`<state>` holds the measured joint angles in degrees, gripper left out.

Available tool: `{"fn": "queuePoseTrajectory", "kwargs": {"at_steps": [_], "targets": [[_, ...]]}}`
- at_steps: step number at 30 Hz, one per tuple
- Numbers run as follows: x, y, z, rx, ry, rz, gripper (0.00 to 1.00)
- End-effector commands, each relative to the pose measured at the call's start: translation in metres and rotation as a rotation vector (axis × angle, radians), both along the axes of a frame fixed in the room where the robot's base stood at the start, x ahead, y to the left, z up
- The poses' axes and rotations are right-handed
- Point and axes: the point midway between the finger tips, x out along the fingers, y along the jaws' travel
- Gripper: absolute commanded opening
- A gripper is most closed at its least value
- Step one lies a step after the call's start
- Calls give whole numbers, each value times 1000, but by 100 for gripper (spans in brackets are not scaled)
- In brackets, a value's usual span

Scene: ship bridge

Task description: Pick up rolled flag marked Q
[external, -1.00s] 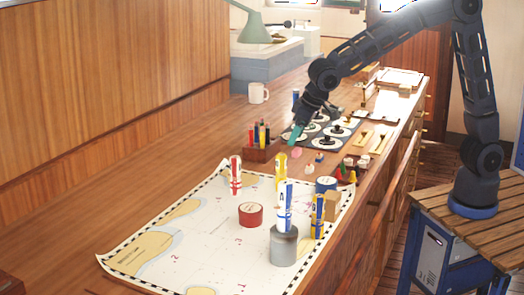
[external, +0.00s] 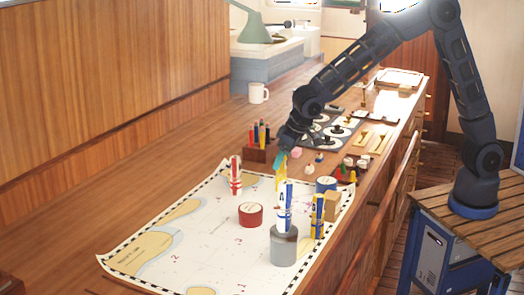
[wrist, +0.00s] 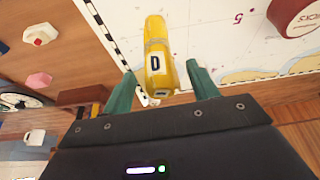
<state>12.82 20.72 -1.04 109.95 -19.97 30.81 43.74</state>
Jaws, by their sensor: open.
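An all-yellow rolled flag (external: 282,182) stands on the far edge of the chart. It shows close up in the wrist view (wrist: 156,50), with a black letter on a white label that reads like D or Q; I cannot tell which. My gripper (external: 281,160) is at the top of this flag. In the wrist view its two teal fingers (wrist: 161,88) are apart, one on each side of the flag's near end, with gaps visible. The flag's top is partly hidden by my gripper in the external view.
A red-and-white rolled flag (external: 235,176), a blue-and-white one (external: 285,205) on a grey cylinder (external: 284,247) and a blue-and-yellow one (external: 318,216) stand nearby. A pen holder (external: 260,153) stands behind. The chart's left (external: 190,235) is clear.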

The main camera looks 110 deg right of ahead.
Motion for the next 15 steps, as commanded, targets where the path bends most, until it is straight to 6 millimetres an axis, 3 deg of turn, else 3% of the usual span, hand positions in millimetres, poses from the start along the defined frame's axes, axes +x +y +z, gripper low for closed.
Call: {"fn": "queuePoseTrajectory", "kwargs": {"at_steps": [6,14,15], "targets": [[7,-6,-27,1,1,2,59],[8,-7,-30,1,-1,2,59],[8,-7,-30,1,-1,2,51]]}}
